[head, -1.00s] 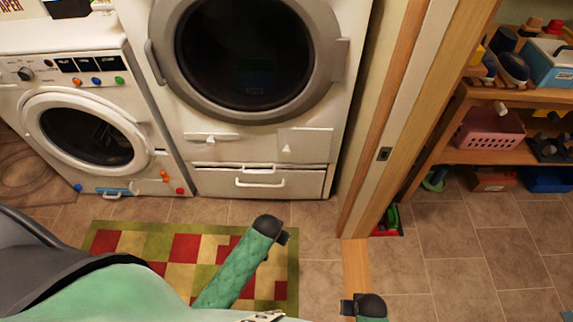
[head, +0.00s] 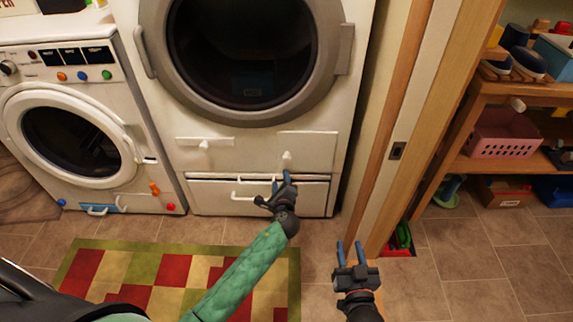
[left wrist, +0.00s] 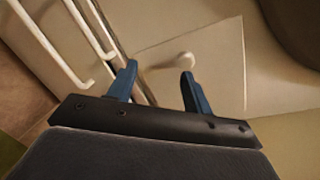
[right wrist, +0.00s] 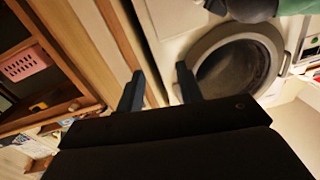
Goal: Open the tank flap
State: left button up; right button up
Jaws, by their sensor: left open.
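The tank flap (head: 314,146) looks to be the shut cream panel with a small knob (head: 287,156) at the lower right of the tall machine's front. The flap (left wrist: 222,65) and its knob (left wrist: 180,61) also show in the left wrist view. My left gripper (head: 281,180) is open just below the knob in the head view. In the left wrist view its fingers (left wrist: 159,70) stand apart, with the knob just beyond and near the right finger; nothing is held. My right gripper (head: 350,249) is open and empty, low by the door frame; its fingers (right wrist: 157,83) also show in the right wrist view.
A drawer (head: 218,193) with a white handle lies below the flap. A smaller washing machine (head: 130,190) stands at left. A wooden door frame (head: 392,190) rises at right, with shelves (head: 468,165) beyond. A checkered rug (head: 140,250) covers the floor in front.

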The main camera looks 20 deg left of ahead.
aim_at(287, 160)
pick_arm(q)
jog(key=w+m, duration=0.2)
jog(key=m, duration=0.1)
jog(key=w+r+m+t, duration=0.1)
jog(key=w+m, duration=0.1)
jog(key=m, duration=0.1)
jog(key=w+r+m+t+h, duration=0.1)
jog(key=w+m, duration=0.2)
jog(key=shift+w+r+m+b, duration=0.1)
jog(key=shift+m+b, duration=0.25)
jog(key=shift+m, duration=0.05)
jog(key=shift+w+a, duration=0.2)
jog(key=shift+w, duration=0.35)
pick_arm(e)
notch_tip(287, 160, up, 16)
jog(key=s+d+t+y, duration=0.1)
jog(key=s+d+t, duration=0.1)
jog(key=t, duration=0.5)
pick_arm(q)
jog(key=shift+c, duration=0.2)
pick_arm(e)
jog(key=shift+s, duration=0.1)
pick_arm(q)
grip_shut()
